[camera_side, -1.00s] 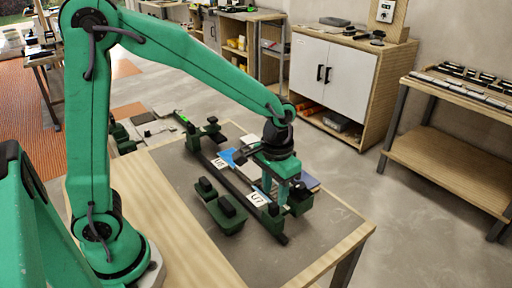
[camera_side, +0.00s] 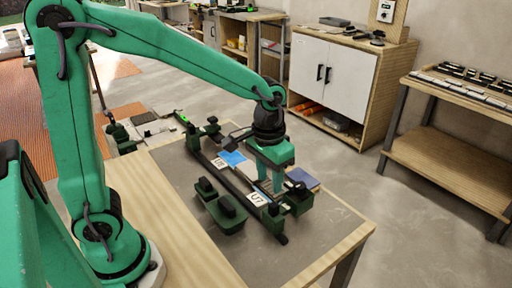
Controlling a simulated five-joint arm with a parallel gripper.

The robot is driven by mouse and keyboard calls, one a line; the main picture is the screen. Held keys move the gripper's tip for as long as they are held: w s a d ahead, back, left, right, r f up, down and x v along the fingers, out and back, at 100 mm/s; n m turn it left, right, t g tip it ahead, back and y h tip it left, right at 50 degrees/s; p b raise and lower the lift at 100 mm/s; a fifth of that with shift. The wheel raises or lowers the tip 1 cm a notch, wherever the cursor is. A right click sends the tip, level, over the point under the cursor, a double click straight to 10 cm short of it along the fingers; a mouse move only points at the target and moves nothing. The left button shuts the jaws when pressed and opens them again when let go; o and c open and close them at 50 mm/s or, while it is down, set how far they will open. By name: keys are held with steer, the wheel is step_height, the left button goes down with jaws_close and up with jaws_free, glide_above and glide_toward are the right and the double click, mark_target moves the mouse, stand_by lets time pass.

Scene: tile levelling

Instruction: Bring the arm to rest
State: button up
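My gripper (camera_side: 277,185) hangs over the work fixture on the table, pointing down between the dark rail and a blue-purple block. Its fingertips are small here and partly hidden by the fixture, so I cannot tell whether it is open or shut. The dark rail (camera_side: 236,178) runs diagonally across the table and carries white labels, one reading U7 (camera_side: 258,198). A bright blue piece (camera_side: 233,158) lies beside the rail, left of my gripper. The blue-purple block (camera_side: 303,179) lies just right of it.
Green blocks with black knobs (camera_side: 226,214) stand in front of the rail. The table's grey top (camera_side: 325,227) is bare at the front right. A white cabinet (camera_side: 332,72) and a wooden bench (camera_side: 455,153) stand behind and to the right, across open floor.

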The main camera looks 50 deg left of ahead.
steer(key=s+a+r+t, duration=0.2)
steer(key=s+a+r, duration=0.1)
steer(key=s, duration=0.3)
steer(key=s+a+r+t, duration=0.3)
steer(key=s+a+r, duration=0.1)
steer(key=s+r, duration=0.1)
steer(key=shift+s+a+r, duration=0.25)
steer(key=shift+s+r, duration=0.1)
steer(key=shift+s, duration=0.45)
